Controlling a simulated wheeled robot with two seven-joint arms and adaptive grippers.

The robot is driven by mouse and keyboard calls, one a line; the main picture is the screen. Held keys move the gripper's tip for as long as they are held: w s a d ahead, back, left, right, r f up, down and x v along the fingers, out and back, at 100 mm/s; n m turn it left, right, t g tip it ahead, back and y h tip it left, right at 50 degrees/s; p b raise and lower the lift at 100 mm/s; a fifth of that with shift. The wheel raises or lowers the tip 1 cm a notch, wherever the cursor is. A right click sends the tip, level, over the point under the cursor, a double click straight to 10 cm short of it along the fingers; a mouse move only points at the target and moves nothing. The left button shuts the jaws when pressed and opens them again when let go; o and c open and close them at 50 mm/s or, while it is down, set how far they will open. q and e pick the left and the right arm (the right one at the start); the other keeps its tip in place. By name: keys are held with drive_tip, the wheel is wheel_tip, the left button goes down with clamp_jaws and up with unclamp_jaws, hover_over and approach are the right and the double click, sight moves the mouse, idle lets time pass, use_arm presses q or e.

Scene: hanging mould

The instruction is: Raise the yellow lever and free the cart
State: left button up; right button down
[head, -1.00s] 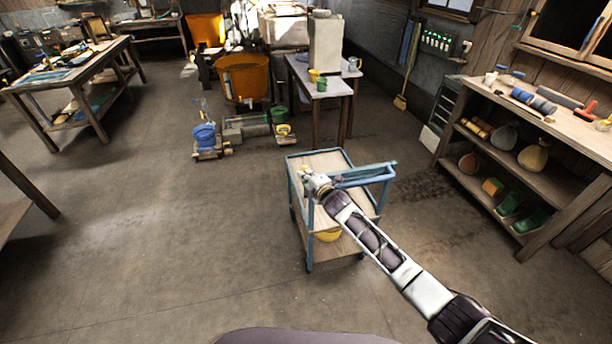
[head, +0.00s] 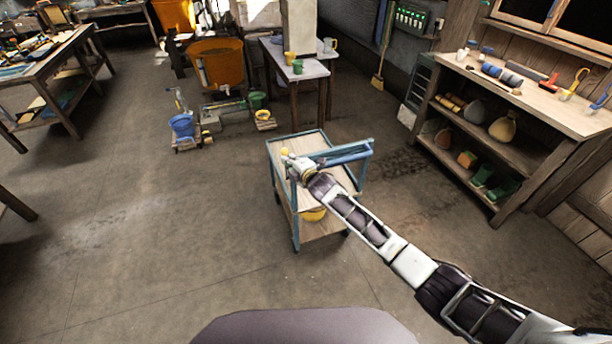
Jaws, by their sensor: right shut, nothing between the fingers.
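The cart (head: 311,148) has a blue frame, a wooden top and a lower shelf, and stands upright on the open floor. A small yellow knob (head: 285,151), which looks like the end of the yellow lever, shows at its left side. The rest of the lever is hidden or too small to make out. My right arm reaches over the cart from the lower right. My right gripper (head: 291,166) is shut and empty at the cart's left side, just below the yellow knob. I cannot tell whether it touches the lever. My left gripper is out of view.
A yellow container (head: 314,215) sits on the cart's lower shelf. A small table (head: 313,70) with cups stands behind the cart, near an orange tub (head: 216,62). A shelved workbench (head: 545,108) stands at the right. The floor left of the cart is clear.

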drive_tip(key=f+v, duration=0.1)
drive_tip(key=v, duration=1)
idle(0.8)
drive_tip(key=shift+m, duration=0.3)
idle(0.4)
